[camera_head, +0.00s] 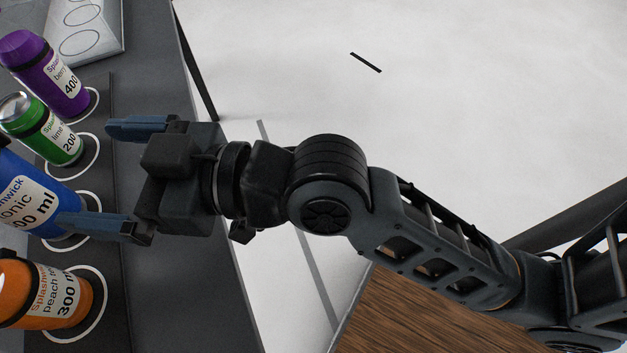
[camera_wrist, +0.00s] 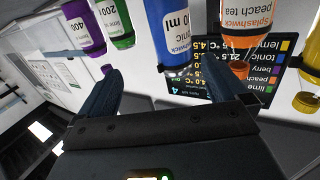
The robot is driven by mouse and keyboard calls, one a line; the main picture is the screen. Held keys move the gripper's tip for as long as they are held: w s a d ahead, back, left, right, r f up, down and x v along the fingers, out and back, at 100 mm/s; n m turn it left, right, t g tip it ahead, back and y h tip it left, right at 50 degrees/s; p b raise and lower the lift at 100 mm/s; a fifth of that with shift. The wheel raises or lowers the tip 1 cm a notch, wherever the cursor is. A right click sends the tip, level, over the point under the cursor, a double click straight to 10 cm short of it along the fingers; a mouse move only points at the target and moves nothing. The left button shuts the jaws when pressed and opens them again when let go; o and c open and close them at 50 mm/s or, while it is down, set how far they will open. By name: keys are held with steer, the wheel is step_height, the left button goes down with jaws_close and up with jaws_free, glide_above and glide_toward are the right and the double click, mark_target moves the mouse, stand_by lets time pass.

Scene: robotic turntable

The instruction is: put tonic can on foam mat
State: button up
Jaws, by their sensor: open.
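The tonic can (camera_head: 22,190) is blue with a white label and stands in a row of bottles and cans at the left of the head view. It also shows in the wrist view (camera_wrist: 166,30), between my fingers' directions. My gripper (camera_head: 90,178) is open and empty, with its fingers pointing toward the tonic can. The lower finger partly overlaps the can in the head view; I cannot tell whether they touch. My gripper also shows in the wrist view (camera_wrist: 160,75). No surface is clearly recognisable as the foam mat.
A purple bottle (camera_head: 45,72), a green can (camera_head: 42,130) and an orange bottle (camera_head: 45,292) stand beside it on a dark strip with white rings (camera_head: 97,160). A white ringed panel (camera_head: 95,30) lies beyond. A dark list board (camera_wrist: 210,80) and a yellow bottle (camera_wrist: 312,52) show in the wrist view.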

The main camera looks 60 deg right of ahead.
steer(key=s+d+f+m+h, duration=0.1)
steer(key=s+d+f, duration=0.1)
steer(key=s+d+f+m+h, duration=0.1)
steer(key=s+d+f, duration=0.1)
steer(key=f, duration=0.1)
steer(key=shift+s+d+h, duration=0.3)
steer(key=shift+h, duration=0.1)
steer(key=s+d+f+m+h, duration=0.1)
steer(key=s+d, duration=0.2)
steer(key=s, duration=0.4)
steer(key=s+d+f+m+h, duration=0.1)
steer(key=s+d+f+h, duration=0.1)
steer(key=s, duration=0.5)
steer(key=s+d+f+g+h, duration=0.1)
steer(key=s+d+h, duration=0.1)
steer(key=s+d, duration=0.2)
steer(key=s, duration=0.3)
steer(key=shift+s+d+f+m, duration=0.35)
steer(key=shift+f+m, duration=0.05)
